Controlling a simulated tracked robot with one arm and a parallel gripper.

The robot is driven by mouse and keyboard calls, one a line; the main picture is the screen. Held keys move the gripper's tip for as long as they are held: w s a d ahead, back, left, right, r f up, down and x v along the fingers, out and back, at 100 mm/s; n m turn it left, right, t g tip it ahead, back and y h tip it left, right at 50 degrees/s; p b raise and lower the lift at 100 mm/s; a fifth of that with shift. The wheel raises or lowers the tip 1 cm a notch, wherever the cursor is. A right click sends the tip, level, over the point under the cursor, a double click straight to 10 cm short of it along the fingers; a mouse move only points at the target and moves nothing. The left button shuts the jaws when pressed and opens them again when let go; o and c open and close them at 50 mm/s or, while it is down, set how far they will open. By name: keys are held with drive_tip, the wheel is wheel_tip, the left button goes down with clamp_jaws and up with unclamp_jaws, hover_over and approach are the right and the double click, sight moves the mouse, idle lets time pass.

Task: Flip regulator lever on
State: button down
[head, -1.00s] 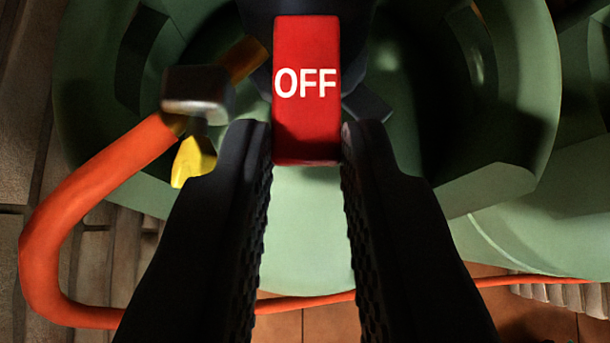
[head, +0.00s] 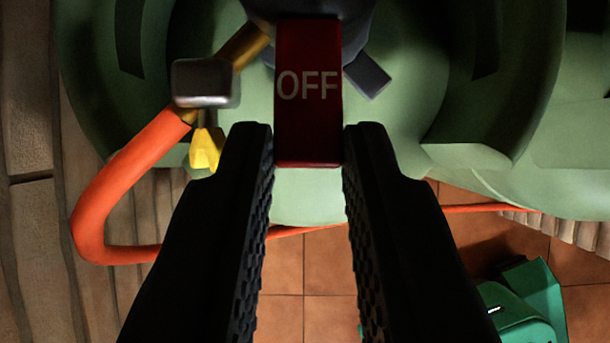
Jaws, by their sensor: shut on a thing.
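The regulator lever (head: 308,110) is a red block with "OFF" in pale letters, at the top middle of the head view. Its face is now in shadow. It joins a dark round regulator body (head: 355,22) at the top edge. My gripper (head: 308,146) is shut on the lower end of the lever, one black finger against each side. Behind it is the green tank (head: 400,110) with a round collar. An orange hose (head: 110,185) runs from a brass and grey fitting (head: 203,82) left of the lever. A yellow tab (head: 205,148) hangs under the fitting.
A brick wall (head: 30,130) stands at the left. The orange hose crosses behind my fingers. Below is a tiled floor (head: 310,270), with a green object (head: 520,310) at the lower right. A second green rounded surface (head: 585,130) lies at the right edge.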

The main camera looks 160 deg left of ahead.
idle(0.4)
drive_tip(key=c, duration=1.6)
unclamp_jaws()
drive_tip(key=shift+r, duration=0.1)
drive_tip(key=v, duration=0.7)
drive_tip(key=shift+r, duration=0.1)
